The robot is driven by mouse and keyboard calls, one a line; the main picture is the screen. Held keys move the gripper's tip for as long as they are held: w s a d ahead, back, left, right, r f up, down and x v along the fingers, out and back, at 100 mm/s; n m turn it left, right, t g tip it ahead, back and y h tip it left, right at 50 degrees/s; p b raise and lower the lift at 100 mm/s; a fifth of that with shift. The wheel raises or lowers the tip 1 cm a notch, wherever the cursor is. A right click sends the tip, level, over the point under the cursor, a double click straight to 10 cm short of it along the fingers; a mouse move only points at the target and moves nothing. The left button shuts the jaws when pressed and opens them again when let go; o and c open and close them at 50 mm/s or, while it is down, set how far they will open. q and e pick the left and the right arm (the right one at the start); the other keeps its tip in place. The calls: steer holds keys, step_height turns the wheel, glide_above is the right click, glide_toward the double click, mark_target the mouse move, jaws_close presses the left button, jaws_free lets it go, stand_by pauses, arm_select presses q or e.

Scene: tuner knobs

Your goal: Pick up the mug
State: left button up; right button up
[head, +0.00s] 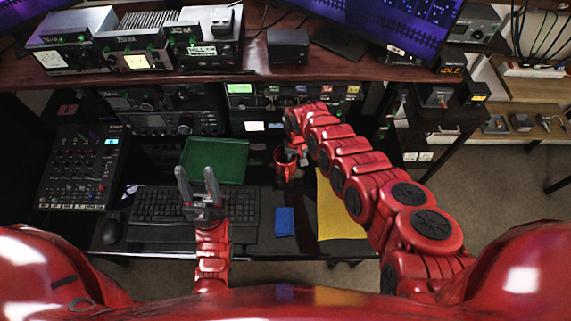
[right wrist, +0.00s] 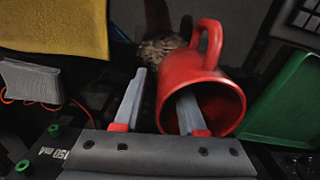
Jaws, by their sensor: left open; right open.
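A red mug (head: 281,167) stands on the lower shelf, between the green tray and the yellow sheet. My right gripper (head: 297,151) is at the mug and partly covers it in the head view. In the right wrist view, the mug (right wrist: 186,70) shows its open mouth and its handle. The right gripper (right wrist: 161,83) is open there: one finger reaches into the mouth, the other is outside, with the mug's wall between them. Whether either finger touches the wall I cannot tell. My left gripper (head: 197,172) is open and empty above the keyboard.
The keyboard (head: 160,205), a green tray (head: 214,160), a blue pad (head: 285,221) and a yellow sheet (head: 338,213) lie around the mug. A mixer (head: 78,168) is at left. The upper desk (head: 215,72) overhangs behind, with radio gear on it.

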jaws_close()
stand_by(1.4)
